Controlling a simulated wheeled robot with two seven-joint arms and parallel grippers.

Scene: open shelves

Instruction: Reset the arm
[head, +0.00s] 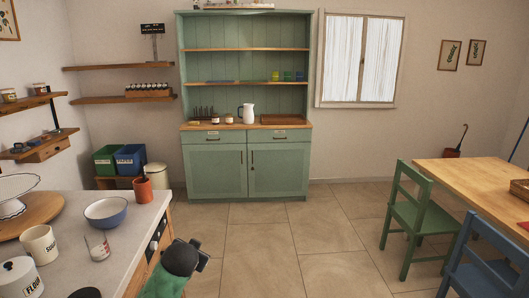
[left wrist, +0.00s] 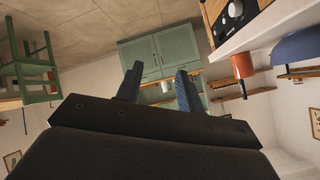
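My left arm shows low in the head view, left of the centre, beside the front edge of the white counter. Its dark left gripper (head: 202,258) is over the tiled floor, apart from the counter, and small in this view. In the left wrist view, the two fingers of the left gripper (left wrist: 158,72) stand well apart with nothing between them. The room appears upside down there, with the green cabinet (left wrist: 160,52) far beyond the fingers. My right gripper is in neither view.
A green hutch (head: 218,168) stands at the back. A green chair (head: 408,216) and wooden table (head: 475,182) are right. The middle floor is clear.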

